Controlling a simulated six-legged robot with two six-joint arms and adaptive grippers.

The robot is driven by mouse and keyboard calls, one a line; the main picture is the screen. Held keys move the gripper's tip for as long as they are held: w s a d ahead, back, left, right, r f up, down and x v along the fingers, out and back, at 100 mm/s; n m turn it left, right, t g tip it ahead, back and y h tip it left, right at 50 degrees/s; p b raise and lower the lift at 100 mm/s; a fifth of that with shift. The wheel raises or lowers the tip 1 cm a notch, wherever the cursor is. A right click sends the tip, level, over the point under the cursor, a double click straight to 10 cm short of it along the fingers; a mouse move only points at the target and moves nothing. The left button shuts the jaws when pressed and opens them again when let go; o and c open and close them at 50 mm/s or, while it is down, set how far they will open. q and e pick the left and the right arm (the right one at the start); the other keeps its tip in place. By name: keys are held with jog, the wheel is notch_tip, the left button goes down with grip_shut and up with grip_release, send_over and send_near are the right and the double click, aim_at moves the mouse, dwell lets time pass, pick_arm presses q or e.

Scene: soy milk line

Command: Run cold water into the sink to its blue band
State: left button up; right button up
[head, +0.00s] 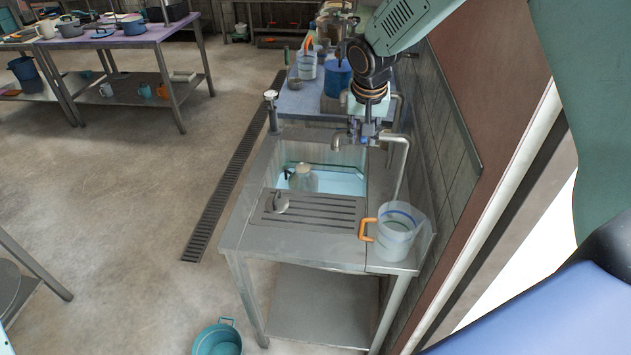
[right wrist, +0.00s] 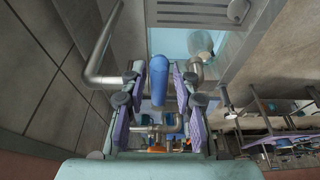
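The sink (head: 345,182) holds light blue water or has a light blue inside; I cannot tell the level against a band. A glass jar (head: 304,180) stands in it. The tap spout (head: 341,142) points down over the sink's back edge; I see no clear stream. My right gripper (head: 366,128) is at the tap. In the right wrist view, its purple-padded fingers (right wrist: 160,95) are apart on either side of a blue tap handle (right wrist: 158,72), with gaps showing. My left gripper is not in view.
A clear jug (head: 397,238) with an orange handle stands on the sink counter's front right. A blue table (head: 300,98) with vessels is behind. A teal bucket (head: 219,341) is on the floor. Wall close at right.

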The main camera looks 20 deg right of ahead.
jog(key=shift+o, duration=1)
jog(key=shift+s+r, duration=0.1)
jog(key=shift+r, duration=3.4)
jog(key=v, duration=1.2)
